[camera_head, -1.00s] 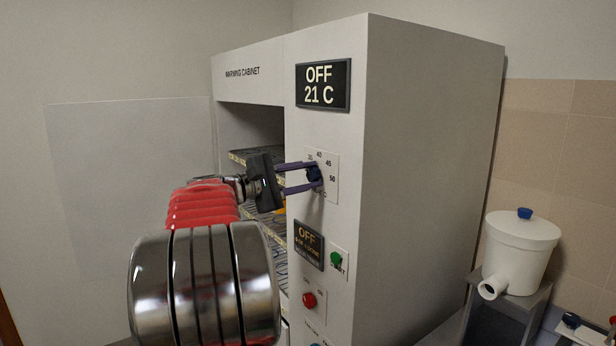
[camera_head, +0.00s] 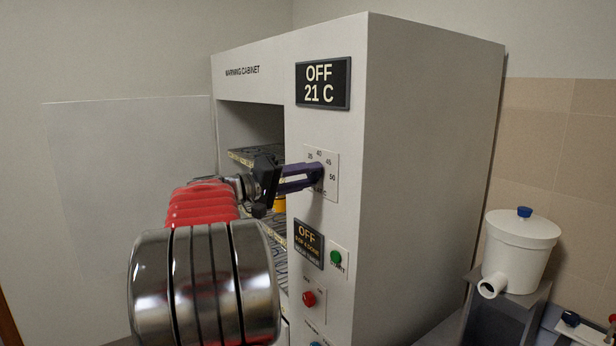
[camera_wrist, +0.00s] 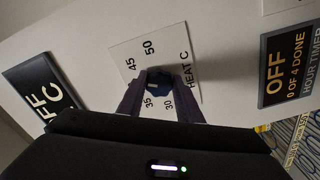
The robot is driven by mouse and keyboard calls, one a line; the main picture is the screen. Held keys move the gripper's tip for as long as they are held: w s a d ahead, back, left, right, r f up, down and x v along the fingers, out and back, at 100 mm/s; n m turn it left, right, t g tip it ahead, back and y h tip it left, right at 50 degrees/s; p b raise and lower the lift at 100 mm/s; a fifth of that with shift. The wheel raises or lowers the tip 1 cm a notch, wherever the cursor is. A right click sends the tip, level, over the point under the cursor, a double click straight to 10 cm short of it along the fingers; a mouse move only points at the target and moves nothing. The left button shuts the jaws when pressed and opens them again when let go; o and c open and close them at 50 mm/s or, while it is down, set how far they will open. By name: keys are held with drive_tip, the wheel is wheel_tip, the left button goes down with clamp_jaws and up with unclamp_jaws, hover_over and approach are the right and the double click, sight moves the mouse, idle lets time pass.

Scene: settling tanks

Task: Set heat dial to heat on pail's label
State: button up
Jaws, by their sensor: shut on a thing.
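The heat dial (camera_wrist: 158,84) is a small dark blue knob on a white scale plate (camera_head: 331,163) on the front of the warming cabinet (camera_head: 430,150). The plate reads 30, 35, 45, 50 and HEAT C in the wrist view; 40 also shows in the head view. My gripper (camera_head: 316,174) is shut on the dial, a purple finger on each side. I cannot tell where the dial's pointer stands. The upper display (camera_head: 323,84) reads OFF, 21 C. No pail label is readable; a yellow-orange thing (camera_head: 280,203) shows partly inside the cabinet behind my gripper.
Below the dial are a timer display (camera_head: 308,243) reading OFF, 0 OF 4 DONE, a green start button (camera_head: 336,257) and a red knob (camera_head: 308,298). The cabinet's open shelves lie left of the panel. A white lidded tank (camera_head: 520,246) with a spout stands on a grey stand at right.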

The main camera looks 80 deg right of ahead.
drive_tip(key=shift+f+m, duration=0.2)
drive_tip(key=shift+m, duration=0.65)
drive_tip(key=shift+f+m, duration=0.15)
drive_tip(key=shift+m, duration=0.7)
drive_tip(key=o, duration=1)
drive_tip(key=shift+r, duration=0.15)
drive_tip(key=shift+o, duration=0.2)
drive_tip(key=shift+w, duration=0.1)
drive_tip(key=v, duration=1.3)
drive_tip(key=shift+w+a, duration=0.25)
